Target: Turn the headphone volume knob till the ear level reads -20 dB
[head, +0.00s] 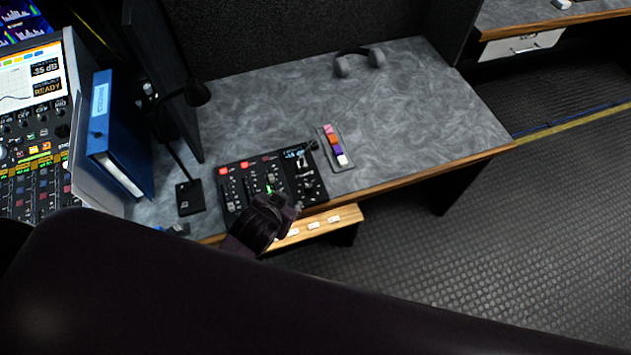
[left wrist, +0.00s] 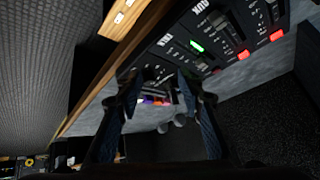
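The display's digits are too small to read surely. Small dark knobs (head: 308,184) sit on its right part; I cannot tell which is the headphone volume knob. My left gripper (head: 282,207) is over the panel's front edge. In the left wrist view its two fingers (left wrist: 160,90) are apart with nothing between them, and they hide part of the panel (left wrist: 215,40). My right gripper is not in view.
A strip of coloured blocks (head: 333,146) lies right of the panel, and headphones (head: 359,62) lie at the back. A wooden ledge (head: 320,224) is in front. The desk's right side is clear.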

